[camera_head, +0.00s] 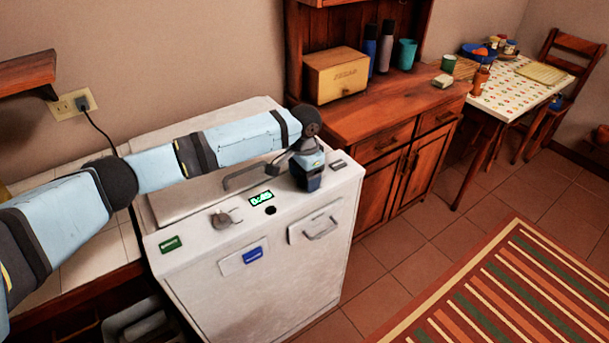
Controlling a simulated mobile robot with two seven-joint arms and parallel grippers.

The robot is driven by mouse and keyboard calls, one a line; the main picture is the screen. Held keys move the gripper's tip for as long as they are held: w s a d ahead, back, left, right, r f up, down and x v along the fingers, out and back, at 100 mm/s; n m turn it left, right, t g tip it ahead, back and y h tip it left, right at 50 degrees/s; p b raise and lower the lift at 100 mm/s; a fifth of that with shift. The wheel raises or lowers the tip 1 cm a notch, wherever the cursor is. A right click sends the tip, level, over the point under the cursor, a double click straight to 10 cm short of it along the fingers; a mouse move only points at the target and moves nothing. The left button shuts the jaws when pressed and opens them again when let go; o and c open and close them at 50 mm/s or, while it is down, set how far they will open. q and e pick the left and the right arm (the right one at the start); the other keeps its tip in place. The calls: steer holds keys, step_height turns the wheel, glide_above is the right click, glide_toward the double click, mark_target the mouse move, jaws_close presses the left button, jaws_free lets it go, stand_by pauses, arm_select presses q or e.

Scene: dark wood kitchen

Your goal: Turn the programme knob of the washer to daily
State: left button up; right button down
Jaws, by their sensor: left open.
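The white washer (285,285) stands against the wall, with its control panel along the front top edge. A round grey programme knob (222,218) sits on the left part of the panel; its setting is too small to read. A lit green display (261,198) and a black round button (270,210) are right of the knob. My left gripper (308,186) points down over the right end of the panel, well to the right of the knob and apart from it. It is open and holds nothing visible; its fingertips are hard to make out. My right gripper is out of view.
My left arm crosses above the washer lid and its handle (243,177). A drawer handle (320,230) sticks out at the front right. A wooden cabinet (385,110) stands close on the right, and a wooden shelf (28,72) is at the upper left.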

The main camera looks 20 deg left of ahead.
arm_select(q)
steer(key=c, duration=0.9)
steer(key=shift+r+m+p, duration=0.2)
steer(key=shift+m+p, duration=0.5)
steer(key=shift+p, duration=0.4)
steer(key=m+p, duration=0.2)
steer(key=shift+p, duration=0.35)
steer(key=m+p, duration=0.2)
steer(key=m, duration=0.1)
steer(key=m+p, duration=0.2)
steer(key=m, duration=0.1)
steer(key=shift+f+m, duration=0.1)
steer(key=shift+m, duration=0.2)
steer(key=m+p, duration=0.1)
steer(key=m, duration=0.2)
steer(key=shift+m, duration=0.3)
steer(key=m, duration=0.4)
steer(key=shift+f+m+p, duration=0.1)
steer(key=shift+m+p, duration=0.2)
steer(key=shift+m, duration=0.7)
